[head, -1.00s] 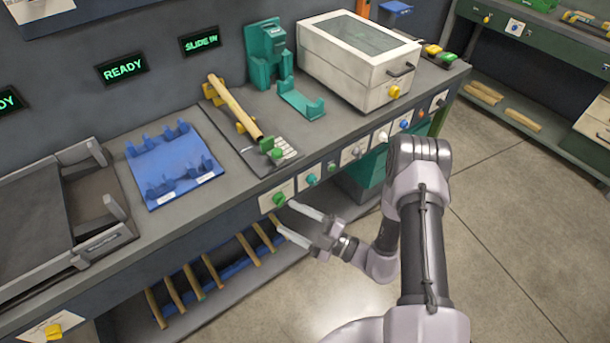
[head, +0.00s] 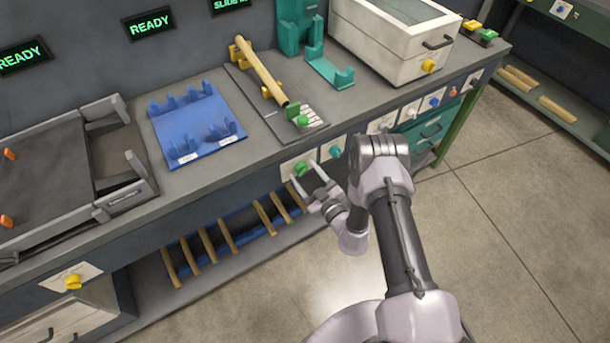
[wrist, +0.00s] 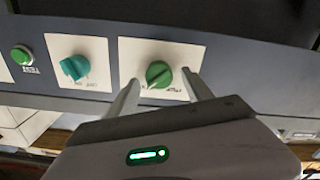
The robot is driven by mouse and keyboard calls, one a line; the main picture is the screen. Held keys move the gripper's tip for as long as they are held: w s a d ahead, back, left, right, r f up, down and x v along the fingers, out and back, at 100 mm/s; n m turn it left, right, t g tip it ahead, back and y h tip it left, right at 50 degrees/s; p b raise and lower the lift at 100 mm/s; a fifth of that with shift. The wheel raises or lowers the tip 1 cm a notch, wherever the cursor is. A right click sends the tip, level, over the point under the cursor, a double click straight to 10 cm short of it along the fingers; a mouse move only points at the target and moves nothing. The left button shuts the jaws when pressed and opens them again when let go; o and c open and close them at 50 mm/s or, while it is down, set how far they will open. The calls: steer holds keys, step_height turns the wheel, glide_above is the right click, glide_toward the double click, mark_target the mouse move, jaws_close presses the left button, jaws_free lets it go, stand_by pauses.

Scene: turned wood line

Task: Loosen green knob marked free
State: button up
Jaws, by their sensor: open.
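The green knob (head: 301,168) sits on a cream plate on the bench's front panel. In the wrist view the green knob (wrist: 159,74) is turned at a slant, with small dark lettering beneath it, partly hidden and too small to read. My gripper (head: 310,184) is open in front of this plate. In the wrist view the fingers of my gripper (wrist: 160,85) stand on either side of the knob, slightly below it in the picture. Whether they touch it cannot be told, but gaps show on both sides.
A teal knob (wrist: 75,67) is on the neighbouring plate, with a green button (wrist: 21,55) beyond it. On the bench above lie a wooden rod (head: 262,70) and a blue rack (head: 195,125). Wooden rods (head: 228,238) lie on the shelf below. Floor at right is clear.

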steer(key=shift+w+a, duration=0.2)
steer(key=shift+w, duration=0.1)
jaws_close()
